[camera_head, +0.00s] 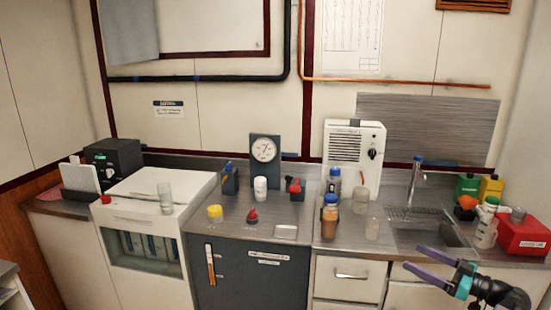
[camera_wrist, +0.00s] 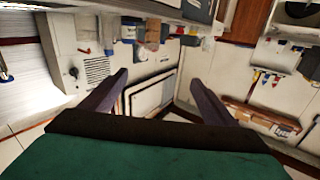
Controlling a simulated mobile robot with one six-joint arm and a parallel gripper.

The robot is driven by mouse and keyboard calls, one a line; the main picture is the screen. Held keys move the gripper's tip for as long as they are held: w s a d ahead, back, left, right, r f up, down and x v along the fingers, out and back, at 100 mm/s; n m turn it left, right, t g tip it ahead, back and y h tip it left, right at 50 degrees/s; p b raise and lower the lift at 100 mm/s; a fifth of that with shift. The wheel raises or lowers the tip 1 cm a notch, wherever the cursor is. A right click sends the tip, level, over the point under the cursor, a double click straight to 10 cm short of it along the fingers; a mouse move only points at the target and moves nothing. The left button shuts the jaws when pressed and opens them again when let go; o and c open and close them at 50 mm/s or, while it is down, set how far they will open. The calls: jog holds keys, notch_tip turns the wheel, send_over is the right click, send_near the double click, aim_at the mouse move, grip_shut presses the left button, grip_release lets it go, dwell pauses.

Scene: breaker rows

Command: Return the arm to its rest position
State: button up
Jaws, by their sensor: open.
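My gripper (camera_head: 428,264) shows at the lower right of the head view, in front of the drawers below the sink. Its two purple fingers are spread apart with nothing between them. My gripper also shows in the wrist view (camera_wrist: 160,95), with both fingers apart and only distant room between them. The rest of my arm runs off toward the lower right corner of the head view.
The counter (camera_head: 395,243) with a sink (camera_head: 430,234) stands behind my gripper. Bottles, including a white spray bottle (camera_head: 484,232), and a red box (camera_head: 522,236) crowd its right end. A white cabinet (camera_head: 349,278) and dark cabinet (camera_head: 245,285) stand left. The space around my gripper looks clear.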

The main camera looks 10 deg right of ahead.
jog(key=w+a+f+n+g+y+b, duration=0.1)
jog(key=w+a+f+g+y, duration=0.2)
jog(key=a+f, duration=0.7)
jog(key=w+a+f+n+g+y+b, duration=0.15)
jog(key=w+a+f, duration=0.35)
jog(key=a, duration=0.8)
jog(key=s+a+f+g+h, duration=0.1)
jog(key=s+a+f+g, duration=0.3)
jog(key=a+f, duration=0.55)
jog(key=s+a+f+g, duration=0.3)
jog(key=a+f+g, duration=0.1)
jog(key=a+f, duration=0.6)
jog(key=s+a+f+m+g+h+b, duration=0.1)
jog(key=s+a+f+g+h, duration=0.3)
jog(key=s+f, duration=0.45)
jog(key=s+a+f+g+h+b, duration=0.1)
jog(key=s+a+f+g, duration=0.2)
jog(key=s+a+f, duration=0.55)
jog(key=s+d+f+m+g+h, duration=0.2)
jog(key=s+d+f+h, duration=0.3)
jog(key=s, duration=0.4)
jog(key=d+f+m+t+h, duration=0.1)
jog(key=d+m+h, duration=0.2)
jog(key=d, duration=0.6)
jog(key=shift+s+d+f+m, duration=0.2)
jog(key=shift+s+d+m, duration=0.1)
jog(key=shift+m, duration=0.95)
